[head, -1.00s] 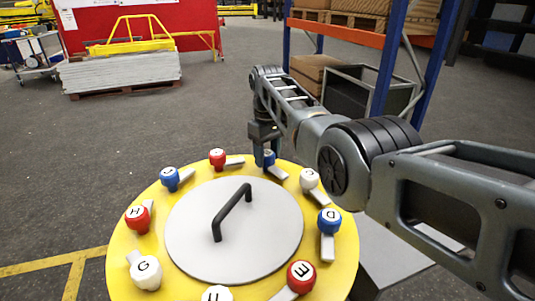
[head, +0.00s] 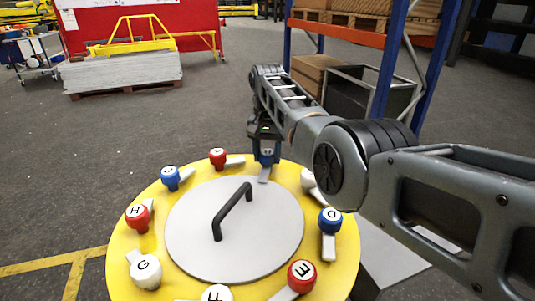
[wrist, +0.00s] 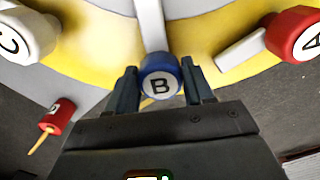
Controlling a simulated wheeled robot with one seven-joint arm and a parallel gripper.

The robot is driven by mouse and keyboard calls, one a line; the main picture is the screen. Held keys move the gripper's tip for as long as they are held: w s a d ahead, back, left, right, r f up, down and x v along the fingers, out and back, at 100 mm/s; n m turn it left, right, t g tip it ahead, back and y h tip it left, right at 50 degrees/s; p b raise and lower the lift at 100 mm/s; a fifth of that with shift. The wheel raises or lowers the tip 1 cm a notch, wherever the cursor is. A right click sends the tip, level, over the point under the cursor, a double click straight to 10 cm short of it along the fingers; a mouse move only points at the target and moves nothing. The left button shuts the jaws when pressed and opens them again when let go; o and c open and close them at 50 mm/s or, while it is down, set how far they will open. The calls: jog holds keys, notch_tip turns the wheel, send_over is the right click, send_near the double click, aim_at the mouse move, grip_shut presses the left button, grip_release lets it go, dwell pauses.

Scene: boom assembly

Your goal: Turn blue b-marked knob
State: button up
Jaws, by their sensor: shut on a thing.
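The blue knob marked B (wrist: 160,80) sits at the far edge of the yellow round table, and its grey lever (wrist: 150,25) points toward the grey centre disc. My gripper (wrist: 163,84) has one finger on each side of the B knob and is shut on it. In the head view my gripper (head: 265,150) comes down from above onto the blue knob (head: 266,156), which it partly hides. The lever (head: 264,174) shows below the knob there.
The yellow table (head: 135,215) carries several other lettered knobs around its rim. The white C knob (wrist: 22,38) and red A knob (wrist: 292,35) flank B. A black handle (head: 231,212) rises from the grey disc (head: 190,240). A shelf rack (head: 390,60) stands behind.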

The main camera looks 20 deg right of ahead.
aim_at(267, 152)
jog(key=shift+m, duration=1)
jog(key=o, duration=1)
jog(key=shift+r+b, duration=0.5)
jog(key=shift+r, duration=3.4)
